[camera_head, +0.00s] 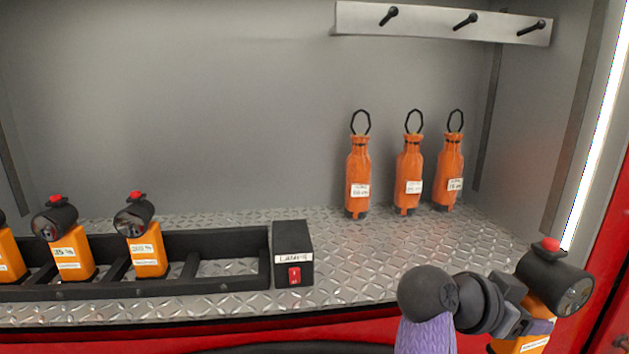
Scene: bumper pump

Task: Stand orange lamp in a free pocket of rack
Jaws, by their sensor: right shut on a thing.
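The orange lamp (541,309), with a black head and a red button on top, is at the lower right. My right gripper (516,318) is shut on its orange body, whose lower part runs out of view. The black rack (160,289) lies at the left on the metal shelf. Several orange lamps stand in it, including one at its middle (145,247) and one further left (70,250). The rack's right-hand pocket, beside the black end box, is empty. The held lamp is well to the right of the rack and apart from it. My left gripper is not in view.
A black box (292,251) with a label and red switch adjoins the rack's right end. Three orange bottles with black loops (357,178) stand at the back right. A rail with pegs (440,24) is above them. The shelf (350,265) between box and held lamp is clear.

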